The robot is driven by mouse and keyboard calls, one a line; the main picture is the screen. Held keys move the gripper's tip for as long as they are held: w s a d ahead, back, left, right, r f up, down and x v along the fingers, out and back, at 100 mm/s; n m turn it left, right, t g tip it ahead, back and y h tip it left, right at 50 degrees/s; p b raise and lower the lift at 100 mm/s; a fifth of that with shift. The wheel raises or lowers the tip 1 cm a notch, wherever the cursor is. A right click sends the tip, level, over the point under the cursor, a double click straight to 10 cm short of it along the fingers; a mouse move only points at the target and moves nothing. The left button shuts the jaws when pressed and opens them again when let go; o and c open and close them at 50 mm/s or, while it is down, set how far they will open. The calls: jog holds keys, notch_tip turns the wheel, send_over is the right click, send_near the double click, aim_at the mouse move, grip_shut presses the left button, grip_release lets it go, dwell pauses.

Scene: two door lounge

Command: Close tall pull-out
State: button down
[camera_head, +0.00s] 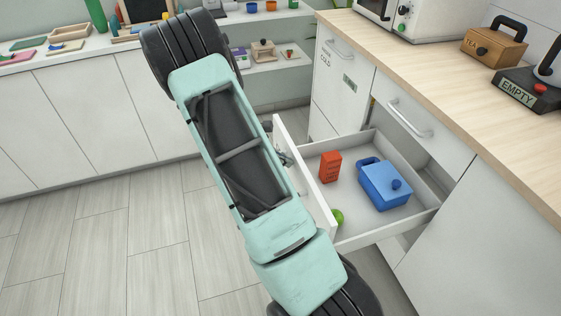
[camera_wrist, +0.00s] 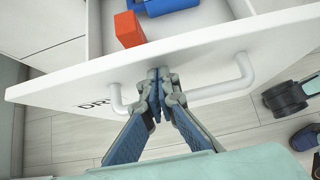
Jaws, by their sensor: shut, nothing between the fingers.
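An open white drawer (camera_head: 349,238) extends from the right-hand counter. It holds a red box, a blue lidded container and a green round item. Its front panel (camera_head: 303,178) faces my arm and also shows in the wrist view (camera_wrist: 70,85), with a partly hidden label starting "DR" and a pale bar handle (camera_wrist: 246,72). My gripper (camera_wrist: 158,76) is shut and empty, its fingertips at the front panel between the handle's ends. I cannot tell whether it touches the panel or handle. In the head view my arm hides most of the gripper. No unit is clearly marked as a tall pull-out.
Inside the drawer are the red box (camera_head: 330,167), blue container (camera_head: 385,184) and green item (camera_head: 338,216). A closed white door (camera_head: 340,85) with a "COLD" label stands behind it. The counter (camera_head: 440,60) borders the right. Floor (camera_head: 160,250) is clear at left.

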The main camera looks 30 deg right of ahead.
jog(key=shift+d, duration=0.15)
jog(key=s+d+p, duration=0.1)
jog(key=s+d, duration=0.2)
jog(key=d, duration=1)
jog(key=s+d+p, duration=0.1)
jog(key=s+d, duration=0.3)
jog(key=d, duration=0.9)
jog(key=s+d+p, duration=0.1)
jog(key=s+d, duration=0.2)
jog(key=d, duration=1.1)
jog(key=shift+s+r+p, duration=0.15)
jog(key=shift+s+p, duration=0.1)
jog(key=shift+p, duration=0.15)
jog(key=shift+d+r, duration=0.1)
jog(key=w+a+r, duration=0.3)
jog(key=a+r, duration=0.3)
jog(key=a, duration=0.5)
jog(key=shift+a+r+p, duration=0.2)
jog(key=shift+r+p, duration=0.15)
jog(key=shift+p, duration=0.05)
